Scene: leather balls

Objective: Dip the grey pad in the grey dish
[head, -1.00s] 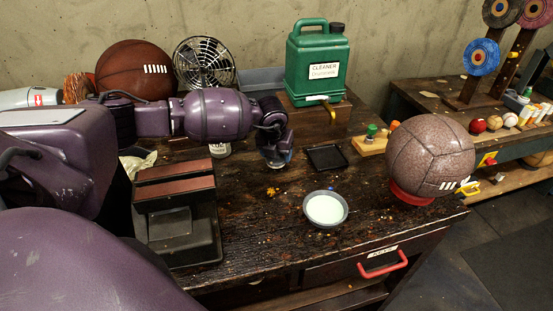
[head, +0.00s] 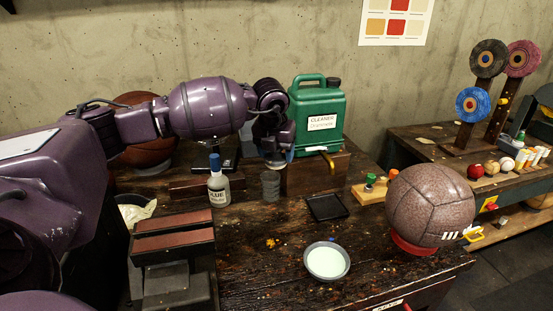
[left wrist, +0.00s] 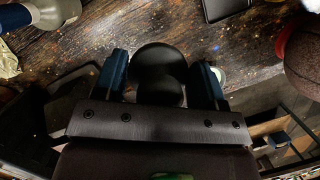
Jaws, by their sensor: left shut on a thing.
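My left gripper (head: 277,160) is in front of the green jug, raised above the table. In the left wrist view its two blue fingers (left wrist: 160,85) are shut on the grey pad (left wrist: 158,60), which looks dark and round there. The grey dish (head: 327,274), holding pale liquid, stands on the table nearer and to the right of the gripper. In the left wrist view the dish is mostly hidden by the right-hand finger. My right gripper is not in view.
The green cleaner jug (head: 318,115) is behind. A black tray (head: 326,207) lies behind the dish, and a brown ball (head: 430,205) rests to its right.

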